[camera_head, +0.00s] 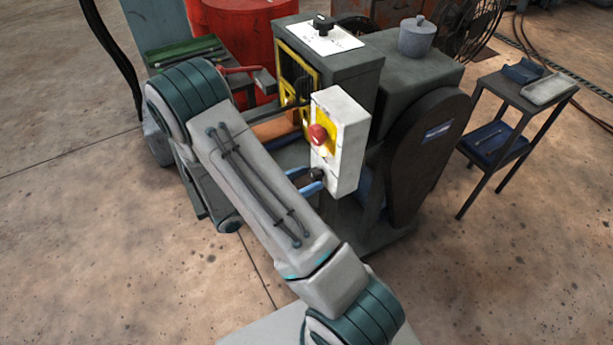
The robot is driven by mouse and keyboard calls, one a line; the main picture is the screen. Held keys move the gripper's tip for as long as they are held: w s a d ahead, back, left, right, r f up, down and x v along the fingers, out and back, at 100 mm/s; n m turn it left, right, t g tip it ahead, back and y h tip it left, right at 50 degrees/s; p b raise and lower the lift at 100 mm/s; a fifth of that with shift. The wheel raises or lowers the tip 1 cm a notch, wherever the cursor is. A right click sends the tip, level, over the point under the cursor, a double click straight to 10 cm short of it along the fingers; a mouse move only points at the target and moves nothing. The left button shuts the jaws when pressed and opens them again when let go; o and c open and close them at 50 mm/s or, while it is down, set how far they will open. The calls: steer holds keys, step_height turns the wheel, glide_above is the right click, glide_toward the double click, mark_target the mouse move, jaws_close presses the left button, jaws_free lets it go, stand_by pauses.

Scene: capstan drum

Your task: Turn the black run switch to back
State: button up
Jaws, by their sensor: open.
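A white control box (348,150) stands upright on the front of the machine. It has a red mushroom button (318,134) on a yellow plate. Below that is a small black switch (317,174) on the same face. My gripper (308,180) shows only as two blue fingers poking out past my forearm. They are apart, one above the other, with their tips close to the black switch. I cannot tell whether they touch it. The rest of my gripper is hidden behind my arm, and the switch's pointing direction is too small to read.
Another black knob (323,24) sits on a white marked plate on top of the grey cabinet (335,70). A dark belt guard (430,150) is right of the box. A side cart (515,95) with trays stands at right. A red drum (240,40) is behind. Floor is clear in front.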

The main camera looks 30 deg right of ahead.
steer(key=shift+d, duration=0.4)
steer(key=c, duration=1)
steer(key=n+p, duration=0.3)
steer(key=n, duration=0.1)
steer(key=shift+r+n, duration=0.1)
steer(key=shift+n, duration=0.2)
steer(key=n+p, duration=0.2)
steer(key=n, duration=0.3)
steer(key=shift+p, duration=0.4)
steer(key=shift+f+n, duration=0.2)
steer(key=shift+n, duration=0.1)
